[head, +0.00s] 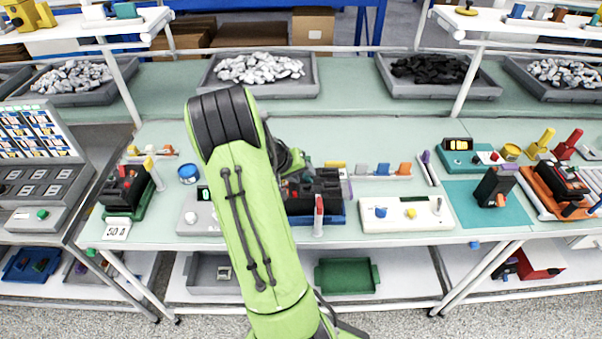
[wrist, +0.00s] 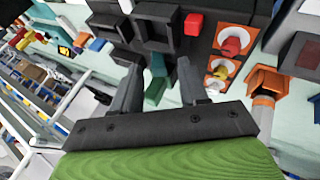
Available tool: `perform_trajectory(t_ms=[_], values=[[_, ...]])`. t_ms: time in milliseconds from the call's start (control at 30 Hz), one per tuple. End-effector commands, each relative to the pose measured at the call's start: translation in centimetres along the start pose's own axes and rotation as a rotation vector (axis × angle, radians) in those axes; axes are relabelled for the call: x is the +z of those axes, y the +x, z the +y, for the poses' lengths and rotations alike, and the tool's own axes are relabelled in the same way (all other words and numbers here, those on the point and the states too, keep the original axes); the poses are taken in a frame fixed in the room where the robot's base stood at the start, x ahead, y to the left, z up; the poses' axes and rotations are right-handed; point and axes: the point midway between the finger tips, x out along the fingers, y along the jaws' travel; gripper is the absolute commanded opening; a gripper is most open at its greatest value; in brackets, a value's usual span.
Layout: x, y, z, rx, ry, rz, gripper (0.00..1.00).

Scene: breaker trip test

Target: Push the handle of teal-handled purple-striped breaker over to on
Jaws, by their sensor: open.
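In the wrist view a teal handle (wrist: 157,78) sits on a dark breaker body (wrist: 158,28) and shows between my two fingers. My gripper (wrist: 158,68) is open, with one finger on each side of the handle; I cannot tell whether either finger touches it. No purple stripe can be made out. In the head view my green arm hides the gripper and the teal handle. A black breaker unit on a blue base (head: 332,218) shows partly behind the arm; I cannot tell for sure that it is the same breaker.
A red block (wrist: 193,24) and an orange plate (wrist: 217,68) with round knobs lie beside the breaker in the wrist view. In the head view a white panel (head: 405,222) stands right of the arm, and a black breaker on a green base (head: 125,213) stands left.

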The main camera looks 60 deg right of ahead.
Motion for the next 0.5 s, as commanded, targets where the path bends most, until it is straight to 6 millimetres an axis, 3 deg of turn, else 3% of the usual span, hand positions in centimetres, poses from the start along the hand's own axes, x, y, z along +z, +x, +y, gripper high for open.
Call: perform_trajectory(t_ms=[67, 333, 500], values=[[-0.01, -0.03, 0.01, 0.0, 0.0, 0.0, 0.4], [0.0, -0.05, 0.01, 0.001, 0.0, 0.0, 0.0], [0.0, -0.06, 0.03, -0.001, 0.001, 0.0, 0.0]])
